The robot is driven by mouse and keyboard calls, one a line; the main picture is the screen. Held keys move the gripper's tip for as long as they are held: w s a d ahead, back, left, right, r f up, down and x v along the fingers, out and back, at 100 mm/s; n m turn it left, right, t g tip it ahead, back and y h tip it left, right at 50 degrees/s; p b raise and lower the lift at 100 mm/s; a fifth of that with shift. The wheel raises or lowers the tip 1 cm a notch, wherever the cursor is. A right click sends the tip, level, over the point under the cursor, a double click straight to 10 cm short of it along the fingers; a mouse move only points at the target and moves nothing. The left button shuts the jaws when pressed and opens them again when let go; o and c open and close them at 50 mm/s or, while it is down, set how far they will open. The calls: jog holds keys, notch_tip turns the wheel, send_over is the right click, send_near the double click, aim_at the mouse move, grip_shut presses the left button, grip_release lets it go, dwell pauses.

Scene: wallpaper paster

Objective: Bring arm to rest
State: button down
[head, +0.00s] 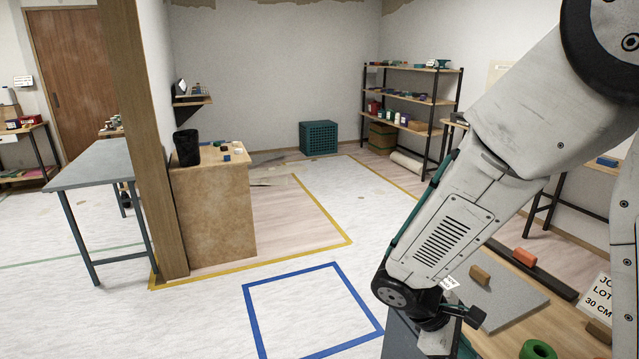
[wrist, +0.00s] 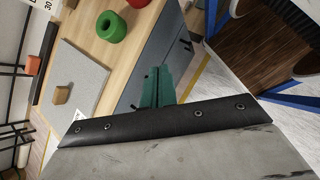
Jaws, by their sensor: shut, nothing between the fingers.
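My arm reaches down from the upper right in the head view, over the near edge of the wooden-topped bench (head: 515,325). My gripper is mostly hidden behind the wrist in that view. In the wrist view my gripper (wrist: 156,86) shows as teal fingers close together, shut and empty. The fingers appear in front of the bench's grey drawer side (wrist: 135,82). I cannot tell their exact distance from it.
A green ring (head: 537,350), a grey board (head: 505,297) with a tan block (head: 480,275), and an orange block (head: 525,257) are on the bench. A blue floor square (head: 300,272) lies clear left of my arm. A grey table (head: 95,160) stands left; shelves (head: 410,98) stand behind.

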jog(key=s+r+m+t+y, duration=0.1)
jog(key=s+r+m+y, duration=0.3)
jog(key=s+r, duration=0.3)
jog(key=s+r+m+t+y, duration=0.2)
jog(key=s+r+m+y, duration=0.2)
jog(key=s+r+m, duration=0.3)
jog(key=shift+r+m, duration=0.3)
jog(key=shift+r, duration=2.5)
jog(key=shift+a, duration=0.1)
